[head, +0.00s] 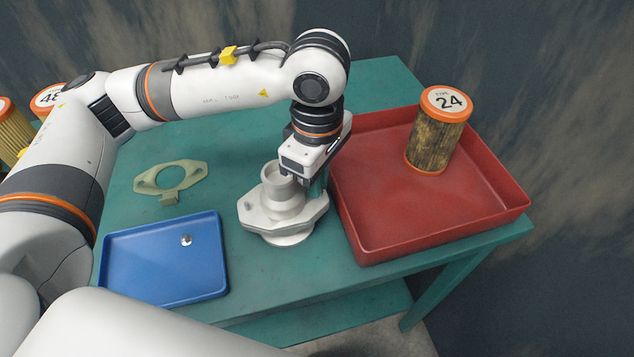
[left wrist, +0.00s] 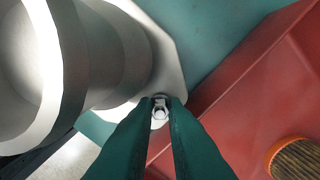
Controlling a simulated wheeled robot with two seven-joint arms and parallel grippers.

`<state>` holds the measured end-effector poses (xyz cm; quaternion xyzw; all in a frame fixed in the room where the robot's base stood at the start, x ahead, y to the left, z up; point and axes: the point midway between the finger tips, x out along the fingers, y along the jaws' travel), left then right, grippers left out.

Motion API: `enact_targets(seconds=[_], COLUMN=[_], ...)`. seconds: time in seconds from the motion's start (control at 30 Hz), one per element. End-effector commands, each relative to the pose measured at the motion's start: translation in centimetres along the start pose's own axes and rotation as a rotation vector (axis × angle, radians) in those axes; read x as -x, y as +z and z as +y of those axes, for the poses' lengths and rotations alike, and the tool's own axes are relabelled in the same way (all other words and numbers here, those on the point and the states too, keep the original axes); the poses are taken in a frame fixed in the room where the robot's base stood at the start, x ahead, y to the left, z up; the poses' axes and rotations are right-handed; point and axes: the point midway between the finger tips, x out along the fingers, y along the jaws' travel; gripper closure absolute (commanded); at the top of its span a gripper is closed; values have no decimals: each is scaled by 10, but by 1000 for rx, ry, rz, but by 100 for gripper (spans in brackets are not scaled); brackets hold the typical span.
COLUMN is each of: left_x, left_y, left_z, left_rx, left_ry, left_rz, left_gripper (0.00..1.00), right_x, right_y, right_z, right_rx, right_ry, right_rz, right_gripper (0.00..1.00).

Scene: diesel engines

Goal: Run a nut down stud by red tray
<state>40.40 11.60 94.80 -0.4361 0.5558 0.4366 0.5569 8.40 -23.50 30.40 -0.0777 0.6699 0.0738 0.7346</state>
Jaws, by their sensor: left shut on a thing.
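A pale grey metal housing (head: 284,212) with a round neck and a flat flange stands on the green table, beside the red tray (head: 358,237). It fills the upper left of the left wrist view (left wrist: 105,50). My left gripper (head: 318,186) points down at the housing's right side, by the tray. In the left wrist view its green fingers are shut on a small silver nut (left wrist: 160,113) at the flange's edge. The stud under it is hidden, so I cannot tell whether the nut is on it. Another small silver nut (head: 186,240) lies in the blue tray (head: 150,285).
An orange-capped filter (head: 436,135) marked 24 stands in the red tray. A pale green gasket-like plate (head: 171,178) lies on the green table (head: 225,150) behind the blue tray. More orange-capped filters (head: 47,98) stand at the far left.

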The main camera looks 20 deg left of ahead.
Motion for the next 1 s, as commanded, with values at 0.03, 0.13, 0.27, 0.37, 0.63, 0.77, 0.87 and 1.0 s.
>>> enact_targets(seconds=[0.03, 0.13, 0.27, 0.37, 0.63, 0.77, 0.87, 1.0], left_x=[-1, 0, 0, 0, 0, 0, 0, 0], left_y=[0, 0, 0, 0, 0, 0, 0, 0], left_z=[0, 0, 0, 0, 0, 1, 1, 1], left_rx=[-9, -20, -21, -20, -19, -19, -19, -19], left_ry=[1, 2, 1, 1, 1, 2, 3, 3], left_rz=[0, 0, 0, 0, 0, -1, -1, -1], left_gripper=[100, 100, 100, 100, 63, 63, 63, 66], right_x=[-2, -2, -2, -2, -2, -2, -2, -2], right_y=[0, 0, 0, 0, 0, 0, 0, 0], right_z=[0, 0, 0, 0, -1, -1, -1, -1], right_rx=[0, 0, 0, 0, 0, 1, 1, 1], right_ry=[0, 0, 0, 0, -1, -2, -2, -2], right_rz=[0, 0, 0, 0, 0, 0, 0, 0], right_gripper=[34, 34, 34, 34, 34, 34, 34, 34])
